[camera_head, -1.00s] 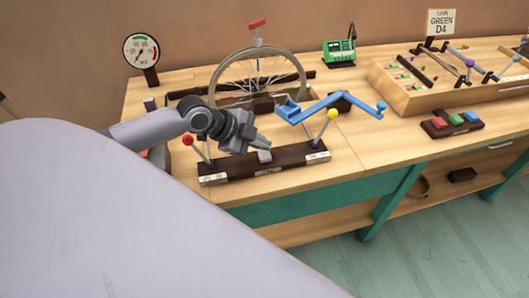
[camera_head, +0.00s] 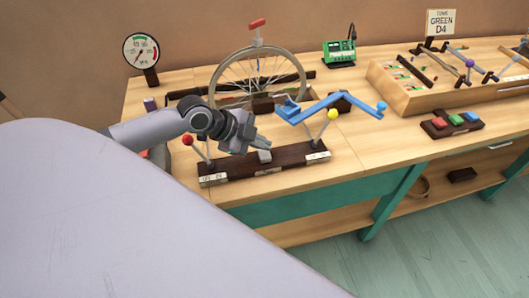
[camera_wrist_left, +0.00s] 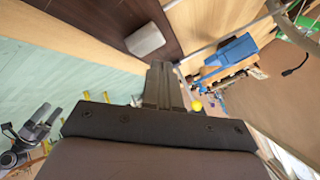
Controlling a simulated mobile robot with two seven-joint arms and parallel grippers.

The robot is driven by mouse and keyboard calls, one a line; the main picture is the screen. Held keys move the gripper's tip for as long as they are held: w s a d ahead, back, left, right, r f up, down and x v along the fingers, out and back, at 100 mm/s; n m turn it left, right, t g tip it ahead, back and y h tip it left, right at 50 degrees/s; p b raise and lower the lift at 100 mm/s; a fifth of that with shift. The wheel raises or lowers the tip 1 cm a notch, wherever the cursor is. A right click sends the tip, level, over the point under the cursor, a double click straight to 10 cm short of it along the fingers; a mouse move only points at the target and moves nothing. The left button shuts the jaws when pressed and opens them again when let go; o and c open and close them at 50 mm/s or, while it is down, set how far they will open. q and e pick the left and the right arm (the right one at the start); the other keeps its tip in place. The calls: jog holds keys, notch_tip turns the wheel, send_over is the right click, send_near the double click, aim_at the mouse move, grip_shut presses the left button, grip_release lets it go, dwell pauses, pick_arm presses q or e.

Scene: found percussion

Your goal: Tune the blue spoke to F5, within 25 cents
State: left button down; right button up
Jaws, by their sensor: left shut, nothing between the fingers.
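A spoked wheel (camera_head: 222,79) stands upright at the back of the bench; its spokes look thin and grey, and I cannot pick out a blue one. My left gripper (camera_head: 265,145) is shut and empty above a dark wooden base (camera_head: 235,168), close to the pale grey block (camera_head: 264,156) on it. In the left wrist view the shut fingers (camera_wrist_left: 162,72) point toward the base, with the grey block (camera_wrist_left: 145,40) just beside them, apart in that view. A grey and black shape at that view's lower left may be my right gripper; its jaws are unclear.
A red-ball lever (camera_head: 187,140) and a yellow-ball lever (camera_head: 333,114) rise from the base. A blue cranked bar (camera_head: 335,101) lies behind. A dial gauge (camera_head: 141,50), green box (camera_head: 340,52), sign reading GREEN D4 (camera_head: 440,22), coloured buttons (camera_head: 457,118) and wooden tray (camera_head: 400,98) surround it.

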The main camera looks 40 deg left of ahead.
aim_at(261, 155)
pick_arm(q)
jog(key=shift+f, duration=0.1)
jog(key=shift+f, duration=0.35)
jog(key=shift+f+b, duration=0.5)
jog(key=shift+f, duration=0.05)
dwell(0.8)
dwell(0.4)
jog(key=shift+r+p, duration=0.95)
jog(key=shift+r, duration=0.05)
notch_tip(261, 155, up, 5)
jog(key=p, duration=0.4)
dwell(2.0)
